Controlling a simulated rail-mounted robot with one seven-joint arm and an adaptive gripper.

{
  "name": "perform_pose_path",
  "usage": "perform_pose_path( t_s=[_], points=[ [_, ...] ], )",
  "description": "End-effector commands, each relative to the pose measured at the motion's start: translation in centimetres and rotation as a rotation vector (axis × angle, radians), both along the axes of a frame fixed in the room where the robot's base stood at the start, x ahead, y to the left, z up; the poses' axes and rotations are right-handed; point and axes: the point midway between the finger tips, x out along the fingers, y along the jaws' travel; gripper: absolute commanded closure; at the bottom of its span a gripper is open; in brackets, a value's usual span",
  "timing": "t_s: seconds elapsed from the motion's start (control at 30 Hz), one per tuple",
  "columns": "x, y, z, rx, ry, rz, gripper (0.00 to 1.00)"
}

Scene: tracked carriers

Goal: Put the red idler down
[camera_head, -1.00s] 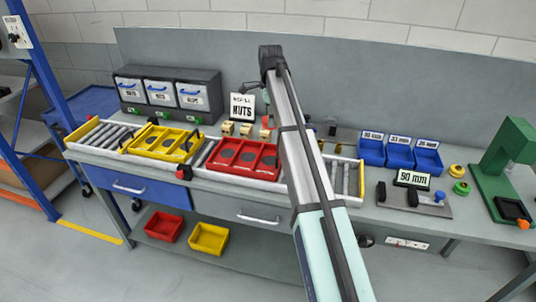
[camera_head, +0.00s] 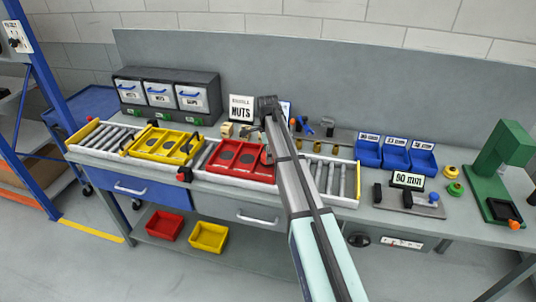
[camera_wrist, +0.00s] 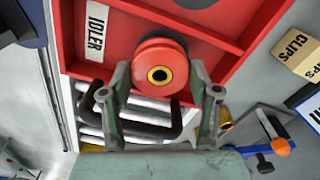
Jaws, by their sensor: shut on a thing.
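The red idler (camera_wrist: 153,66), a red disc with a yellow ring around a dark centre hole, is held by my gripper (camera_wrist: 160,92). The fingers sit on either side of it. Behind it in the wrist view is the red tray (camera_wrist: 238,46) with an "IDLER" label (camera_wrist: 97,32); part of a dark round spot shows beyond the idler. The gap between idler and tray floor cannot be told. In the head view my gripper (camera_head: 266,152) is at the right end of the red tray (camera_head: 237,177), and the idler is not clearly visible there.
The red tray sits on a roller conveyor (camera_head: 328,180), with a yellow tray (camera_head: 163,144) to its left. A dark U-shaped handle (camera_wrist: 150,131) is beside the tray's near edge. A "NUTS" sign (camera_head: 241,109) and small boxes stand behind. Blue bins (camera_head: 396,155) are at right.

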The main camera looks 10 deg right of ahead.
Motion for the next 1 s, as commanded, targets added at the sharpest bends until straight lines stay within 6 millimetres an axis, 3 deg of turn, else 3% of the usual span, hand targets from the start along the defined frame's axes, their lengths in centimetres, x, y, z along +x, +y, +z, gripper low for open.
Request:
perform_pose_path(
  t_s=[0.1,0.47,0.5,0.57,1.0],
  points=[
    [-0.02,0.00,-0.90,0.000,-0.001,0.000,0.99],
    [0.01,0.00,-1.29,0.000,-0.001,0.000,0.99],
    [0.00,0.00,-1.33,0.000,-0.001,0.000,0.32],
    [0.00,0.00,-1.29,0.000,-0.001,0.000,0.14],
    [0.04,0.00,-0.82,0.000,-0.002,0.000,0.14]
  ],
)
